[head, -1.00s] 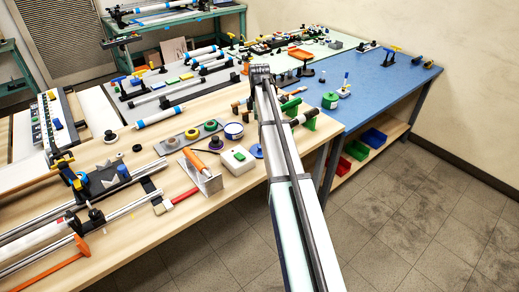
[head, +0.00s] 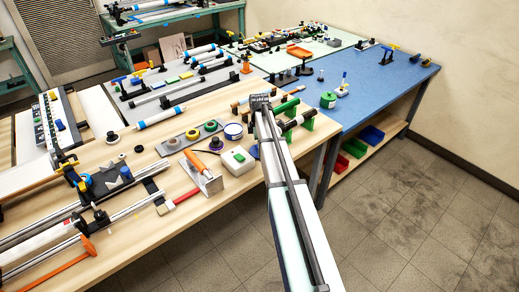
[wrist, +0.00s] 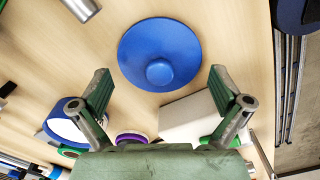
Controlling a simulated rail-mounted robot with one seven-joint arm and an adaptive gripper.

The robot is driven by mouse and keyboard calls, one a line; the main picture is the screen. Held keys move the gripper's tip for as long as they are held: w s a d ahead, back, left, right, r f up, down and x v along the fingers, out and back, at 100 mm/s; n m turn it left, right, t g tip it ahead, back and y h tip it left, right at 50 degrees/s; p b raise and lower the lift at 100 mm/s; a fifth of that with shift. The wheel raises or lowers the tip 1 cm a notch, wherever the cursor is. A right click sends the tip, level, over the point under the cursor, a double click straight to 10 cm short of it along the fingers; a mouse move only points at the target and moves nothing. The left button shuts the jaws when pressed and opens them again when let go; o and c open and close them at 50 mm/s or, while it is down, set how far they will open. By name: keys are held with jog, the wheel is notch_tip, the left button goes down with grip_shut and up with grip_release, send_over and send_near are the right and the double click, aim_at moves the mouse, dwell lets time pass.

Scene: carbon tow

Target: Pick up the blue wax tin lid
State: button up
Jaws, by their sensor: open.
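The blue wax tin lid (wrist: 159,50) is a round blue disc with a knob in its middle, lying on the light wood bench in the wrist view. In the head view only a sliver of it (head: 254,151) shows beside my arm. My gripper (wrist: 160,82) is open and empty, its green fingers apart to the left and right below the lid's knob in the wrist view. The lid is not between the fingertips. I cannot tell the height of the fingers above the bench. My fingers are hidden behind my arm in the head view.
A white box with a green button (head: 238,159) stands close to the lid; its pale body (wrist: 188,116) shows near the right finger. A blue-and-white round tin (head: 233,131) and a purple spool (head: 216,143) are nearby.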

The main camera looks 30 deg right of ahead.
jog(key=shift+f, duration=0.4)
jog(key=c, duration=1.6)
